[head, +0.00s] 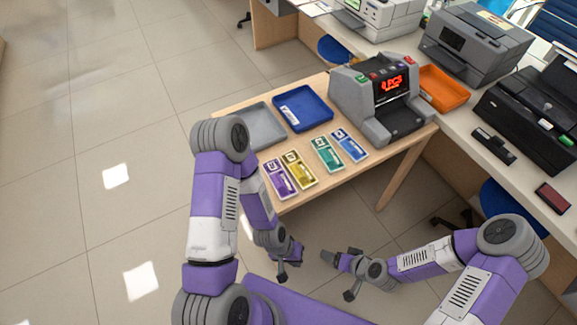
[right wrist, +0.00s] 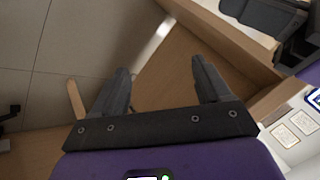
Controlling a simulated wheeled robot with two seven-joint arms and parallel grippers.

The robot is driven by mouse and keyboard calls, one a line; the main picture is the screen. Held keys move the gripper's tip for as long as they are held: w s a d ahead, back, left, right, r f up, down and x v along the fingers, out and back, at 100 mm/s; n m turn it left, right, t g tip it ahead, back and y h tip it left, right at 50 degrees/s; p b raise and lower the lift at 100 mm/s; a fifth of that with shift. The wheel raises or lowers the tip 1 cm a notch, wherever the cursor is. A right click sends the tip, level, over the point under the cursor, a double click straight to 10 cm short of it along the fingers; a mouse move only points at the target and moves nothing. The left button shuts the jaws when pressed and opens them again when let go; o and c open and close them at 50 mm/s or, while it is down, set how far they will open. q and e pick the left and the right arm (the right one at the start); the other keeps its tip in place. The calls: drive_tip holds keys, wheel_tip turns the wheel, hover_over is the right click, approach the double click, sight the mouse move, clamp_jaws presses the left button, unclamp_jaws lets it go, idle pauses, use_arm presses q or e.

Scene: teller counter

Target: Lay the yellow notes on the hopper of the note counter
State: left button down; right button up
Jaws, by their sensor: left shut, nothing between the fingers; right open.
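The yellow notes (head: 299,169) lie flat on the wooden table, between the purple notes (head: 280,178) and the green notes (head: 327,154). The note counter (head: 381,97) stands at the table's right end, with a red lit display and a dark hopper on top. My left gripper (head: 297,253) is shut and empty, low in front of the table and apart from the notes. My right gripper (head: 327,257) is to its right, also away from the table top. In the right wrist view the right gripper (right wrist: 160,85) is open with nothing between its fingers.
Blue notes (head: 349,145) lie right of the green ones. A blue tray (head: 302,108) and a grey tray (head: 262,127) sit behind the notes. An orange tray (head: 443,88) and printers (head: 474,41) stand on the counter at right. The floor at left is clear.

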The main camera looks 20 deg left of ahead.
drive_tip(key=w+a+r+n+t+y+b, duration=0.1)
drive_tip(key=w+a+r+n+t+y, duration=0.35)
drive_tip(key=w+a, duration=0.3)
drive_tip(key=n+t+y+b, duration=0.1)
drive_tip(key=n+t+y, duration=0.2)
approach(309, 182)
drive_tip(key=x, duration=0.3)
drive_tip(key=shift+a+f, duration=0.1)
drive_tip(key=b+x, duration=0.1)
drive_tip(key=x, duration=0.6)
drive_tip(key=shift+b, duration=0.3)
drive_tip(key=shift+c, duration=0.2)
drive_tip(key=c, duration=0.8)
wheel_tip(309, 182, up, 10)
drive_tip(key=p, duration=0.3)
drive_tip(key=d+m+t+h, duration=0.2)
drive_tip(key=d+m+h, duration=0.1)
drive_tip(key=d, duration=0.7)
drive_tip(key=d+f+m+t+h+p, duration=0.1)
drive_tip(key=d+m+t+h, duration=0.2)
drive_tip(key=d+h, duration=0.3)
drive_tip(key=d+f+m+t+h+p, duration=0.1)
drive_tip(key=d+m+h, duration=0.3)
drive_tip(key=d, duration=1.1)
drive_tip(key=shift+d+f+t+h, duration=0.15)
drive_tip(key=shift+d+t+h, duration=0.1)
drive_tip(key=shift+t+h, duration=0.4)
